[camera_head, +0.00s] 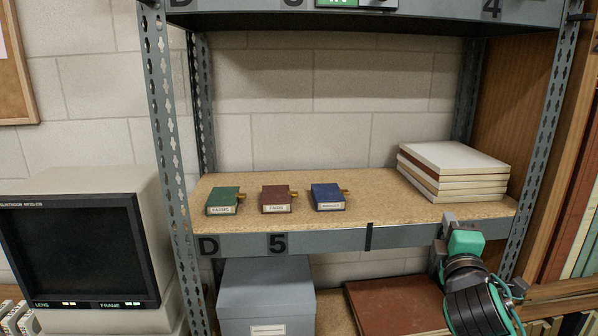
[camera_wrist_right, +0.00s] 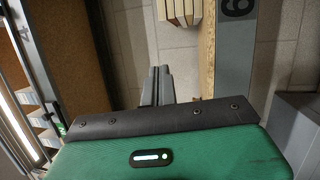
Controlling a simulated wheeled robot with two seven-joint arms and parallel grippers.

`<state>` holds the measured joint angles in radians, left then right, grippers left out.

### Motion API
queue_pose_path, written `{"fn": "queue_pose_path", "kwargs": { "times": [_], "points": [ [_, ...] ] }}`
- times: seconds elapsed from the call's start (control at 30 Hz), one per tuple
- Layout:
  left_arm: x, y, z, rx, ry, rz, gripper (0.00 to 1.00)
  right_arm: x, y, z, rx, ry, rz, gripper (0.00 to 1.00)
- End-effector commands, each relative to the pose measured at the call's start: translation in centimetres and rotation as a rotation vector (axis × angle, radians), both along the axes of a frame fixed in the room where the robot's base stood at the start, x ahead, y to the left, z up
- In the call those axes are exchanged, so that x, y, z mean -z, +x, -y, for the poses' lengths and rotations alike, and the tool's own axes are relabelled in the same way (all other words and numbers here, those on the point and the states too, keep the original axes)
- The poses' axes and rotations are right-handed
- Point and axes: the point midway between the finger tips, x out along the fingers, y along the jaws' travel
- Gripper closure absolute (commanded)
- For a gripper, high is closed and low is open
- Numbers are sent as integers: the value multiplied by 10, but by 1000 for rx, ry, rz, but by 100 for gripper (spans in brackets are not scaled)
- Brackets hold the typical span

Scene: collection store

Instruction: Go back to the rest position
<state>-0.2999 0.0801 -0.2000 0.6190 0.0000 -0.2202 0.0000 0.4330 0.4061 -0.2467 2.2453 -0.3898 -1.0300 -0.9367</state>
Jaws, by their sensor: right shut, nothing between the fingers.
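My right gripper (camera_head: 441,246) is in front of the right end of shelf D5 in the head view, close to its front edge. In the right wrist view its two fingers (camera_wrist_right: 158,84) are together with nothing between them. My left gripper shows in neither view. On the chipboard shelf (camera_head: 385,207) lie a green box (camera_head: 224,200), a dark red box (camera_head: 277,199) and a blue box (camera_head: 328,197), side by side and apart. They are well to the left of my right gripper.
A stack of pale books (camera_head: 452,172) lies on the shelf's right end, behind my gripper. A metal upright (camera_head: 541,130) stands to the right. A grey box (camera_head: 266,292) and a brown board (camera_head: 395,305) are below. A monitor (camera_head: 80,250) stands at left.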

Motion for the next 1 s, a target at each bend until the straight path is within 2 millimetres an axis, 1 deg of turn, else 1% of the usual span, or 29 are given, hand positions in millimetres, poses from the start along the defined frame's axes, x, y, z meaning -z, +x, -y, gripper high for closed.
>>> {"fn": "queue_pose_path", "kwargs": {
  "times": [0.03, 0.07, 0.1, 0.17, 0.2, 0.27, 0.3, 0.37, 0.4, 0.47, 0.5, 0.57, 0.6, 0.67, 0.7, 0.8, 0.9, 1.0],
  "points": [
    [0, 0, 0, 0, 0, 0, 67, 33, -6, -2, -12, 77, -64, 100],
    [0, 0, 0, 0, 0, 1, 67, 50, -9, -4, -17, 124, -99, 100],
    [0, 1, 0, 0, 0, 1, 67, 73, -15, -5, -20, 187, -145, 100],
    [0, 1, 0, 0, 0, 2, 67, 106, -25, -7, -21, 281, -213, 100],
    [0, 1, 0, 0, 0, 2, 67, 128, -33, -9, -16, 343, -259, 100],
    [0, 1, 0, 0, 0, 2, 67, 160, -47, -12, -6, 437, -328, 100],
    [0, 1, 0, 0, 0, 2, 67, 180, -57, -14, 4, 498, -373, 100],
    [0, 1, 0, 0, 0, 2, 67, 210, -75, -17, 26, 590, -441, 100],
    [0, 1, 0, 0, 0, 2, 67, 229, -88, -20, 43, 651, -485, 100],
    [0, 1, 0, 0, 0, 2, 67, 256, -108, -23, 75, 739, -551, 100],
    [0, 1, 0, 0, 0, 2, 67, 274, -123, -26, 99, 799, -594, 100],
    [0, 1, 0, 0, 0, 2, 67, 298, -146, -30, 141, 885, -658, 100],
    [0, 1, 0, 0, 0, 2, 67, 314, -163, -32, 174, 942, -698, 100],
    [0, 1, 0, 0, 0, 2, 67, 335, -188, -36, 226, 1023, -758, 100],
    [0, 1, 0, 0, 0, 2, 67, 346, -205, -39, 261, 1074, -794, 100],
    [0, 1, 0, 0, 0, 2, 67, 370, -243, -45, 349, 1182, -871, 100],
    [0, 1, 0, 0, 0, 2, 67, 387, -276, -50, 430, 1266, -930, 100],
    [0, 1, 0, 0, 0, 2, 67, 399, -305, -55, 509, 1337, -980, 100]
  ]
}}
